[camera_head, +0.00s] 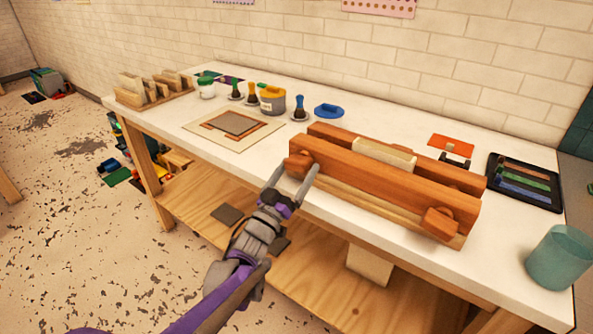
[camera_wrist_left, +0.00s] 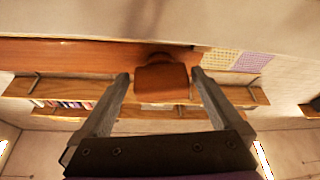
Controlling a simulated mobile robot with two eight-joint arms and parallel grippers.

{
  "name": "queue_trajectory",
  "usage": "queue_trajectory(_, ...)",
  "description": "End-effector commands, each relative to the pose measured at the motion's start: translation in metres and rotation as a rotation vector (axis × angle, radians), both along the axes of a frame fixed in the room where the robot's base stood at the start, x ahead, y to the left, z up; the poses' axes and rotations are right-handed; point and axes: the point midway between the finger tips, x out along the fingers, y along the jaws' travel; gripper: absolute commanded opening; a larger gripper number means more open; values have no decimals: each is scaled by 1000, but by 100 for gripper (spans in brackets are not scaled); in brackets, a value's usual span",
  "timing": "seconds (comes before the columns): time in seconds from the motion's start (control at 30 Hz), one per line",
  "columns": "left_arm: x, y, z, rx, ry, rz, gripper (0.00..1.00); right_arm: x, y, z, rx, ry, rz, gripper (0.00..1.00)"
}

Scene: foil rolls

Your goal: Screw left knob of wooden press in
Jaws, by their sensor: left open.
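The wooden press (camera_head: 385,182) lies along the front of the white table, with two reddish-brown beams and a pale block (camera_head: 384,153) between them. Its left knob (camera_head: 299,164) is on the front beam's left end; its right knob (camera_head: 439,223) is at the other end. My left gripper (camera_head: 296,174) is open in front of the left knob. In the left wrist view the left knob (camera_wrist_left: 162,84) sits between the two spread fingertips, with a gap on each side. My right gripper is not in view.
A teal cup (camera_head: 559,257) and a black tray (camera_head: 524,182) of coloured strips are right of the press. A flat board (camera_head: 234,124), small handled tools and a yellow tub (camera_head: 272,100) are to its left. A wooden shelf (camera_head: 330,285) is below the tabletop.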

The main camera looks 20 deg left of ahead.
Motion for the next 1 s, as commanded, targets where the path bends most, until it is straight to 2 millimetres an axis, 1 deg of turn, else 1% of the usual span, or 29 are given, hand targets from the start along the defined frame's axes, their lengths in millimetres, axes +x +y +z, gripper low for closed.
queue_trajectory(0.07, -4, 1, -2, 1, 0, 0, 100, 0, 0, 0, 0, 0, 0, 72)
queue_trajectory(0.17, -14, 4, -6, 1, 0, 1, 100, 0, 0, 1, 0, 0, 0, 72)
queue_trajectory(0.4, -59, 17, -24, 1, -1, 3, 100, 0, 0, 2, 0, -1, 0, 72)
queue_trajectory(0.5, -75, 20, -30, 1, -1, 3, 100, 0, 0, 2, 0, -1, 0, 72)
queue_trajectory(0.6, -87, 24, -36, 1, -1, 2, 100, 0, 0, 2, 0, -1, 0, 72)
queue_trajectory(0.77, -97, 26, -40, 1, -1, 1, 100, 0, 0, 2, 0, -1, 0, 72)
queue_trajectory(1.0, -98, 26, -40, 1, -1, 1, 100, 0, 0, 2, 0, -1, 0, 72)
